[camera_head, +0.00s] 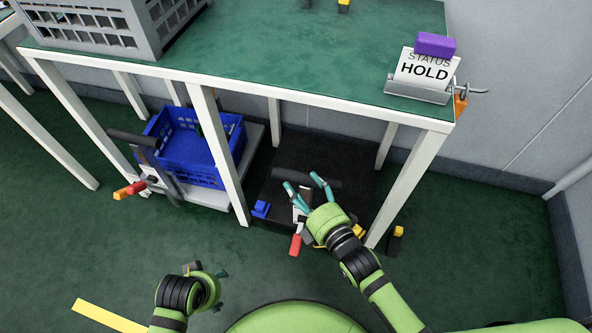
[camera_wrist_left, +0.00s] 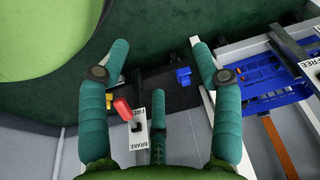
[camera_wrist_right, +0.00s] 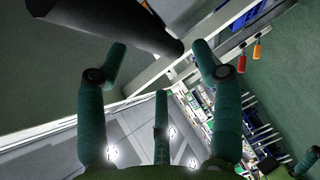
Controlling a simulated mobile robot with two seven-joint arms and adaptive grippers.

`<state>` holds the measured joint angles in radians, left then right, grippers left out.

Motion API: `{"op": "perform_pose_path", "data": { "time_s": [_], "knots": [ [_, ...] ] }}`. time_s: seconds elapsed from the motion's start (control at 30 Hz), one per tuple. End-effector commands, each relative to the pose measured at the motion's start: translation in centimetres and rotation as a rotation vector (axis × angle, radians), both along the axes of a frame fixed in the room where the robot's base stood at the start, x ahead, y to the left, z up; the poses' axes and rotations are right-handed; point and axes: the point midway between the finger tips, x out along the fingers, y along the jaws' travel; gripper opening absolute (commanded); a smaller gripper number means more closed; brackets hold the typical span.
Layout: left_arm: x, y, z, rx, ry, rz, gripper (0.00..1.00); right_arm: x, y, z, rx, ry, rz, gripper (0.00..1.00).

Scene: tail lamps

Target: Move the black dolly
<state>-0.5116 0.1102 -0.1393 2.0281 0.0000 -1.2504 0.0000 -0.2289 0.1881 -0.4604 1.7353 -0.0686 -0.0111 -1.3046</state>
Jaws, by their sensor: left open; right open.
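The black dolly (camera_head: 345,160) stands on the floor under the right bay of the green-topped table, partly hidden by table legs and my right arm. Its dark push bar (camera_head: 306,178) lies across the view just beyond my right gripper (camera_head: 306,183), which is open. The bar also shows large and close above the open fingers in the right wrist view (camera_wrist_right: 120,22). A red brake lever (camera_head: 296,243) sits in front of the dolly; the left wrist view shows it (camera_wrist_left: 122,108) beside BRAKE and FREE labels. My left gripper (camera_head: 218,285) is open, low and left, apart from the dolly.
A second dolly (camera_head: 215,196) with a blue crate (camera_head: 190,158) stands in the left bay. White table legs (camera_head: 219,150) frame the dolly. A HOLD sign (camera_head: 425,72) with a purple block and a grey crate (camera_head: 100,25) are on the tabletop.

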Motion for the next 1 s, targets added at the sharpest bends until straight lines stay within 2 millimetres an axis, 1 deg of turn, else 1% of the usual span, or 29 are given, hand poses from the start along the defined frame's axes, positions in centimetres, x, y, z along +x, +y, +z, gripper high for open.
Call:
{"op": "perform_pose_path", "data": {
  "time_s": [0.13, 0.3, 0.4, 0.6, 0.8, 0.83, 0.87, 0.9, 1.0],
  "knots": [
    [0.1, 0.0, 1.1, 0.000, -0.009, 0.001, 0.65, 1.7, 0.9, -0.3, 0.004, 0.000, -0.001, 0.67],
    [0.1, 0.1, 2.9, -0.001, -0.021, 0.003, 0.65, 4.1, 2.1, -0.8, 0.004, 0.002, -0.001, 0.67],
    [0.1, 0.1, 3.9, -0.001, -0.027, 0.004, 0.65, 5.0, 2.6, -1.0, 0.004, 0.003, -0.002, 0.67],
    [0.0, 0.1, 4.8, -0.002, -0.031, 0.004, 0.65, 5.9, 3.1, -1.1, 0.003, 0.006, -0.001, 0.67],
    [0.0, 0.1, 4.9, -0.002, -0.031, 0.004, 0.65, 5.9, 3.1, -1.0, 0.003, 0.006, -0.001, 0.67],
    [0.0, 0.1, 4.9, -0.002, -0.031, 0.004, 0.65, 5.9, 3.1, -1.0, 0.003, 0.006, -0.001, 0.63],
    [0.0, 0.1, 4.9, -0.002, -0.031, 0.004, 0.65, 5.9, 3.1, -1.0, 0.003, 0.006, -0.001, 0.51],
    [0.0, 0.1, 4.9, -0.002, -0.031, 0.004, 0.65, 5.9, 3.1, -1.0, 0.003, 0.006, -0.001, 0.35],
    [0.0, 0.1, 4.9, -0.001, -0.031, 0.005, 0.65, 5.9, 3.1, -1.0, 0.002, 0.006, -0.001, 0.00]
  ]
}}
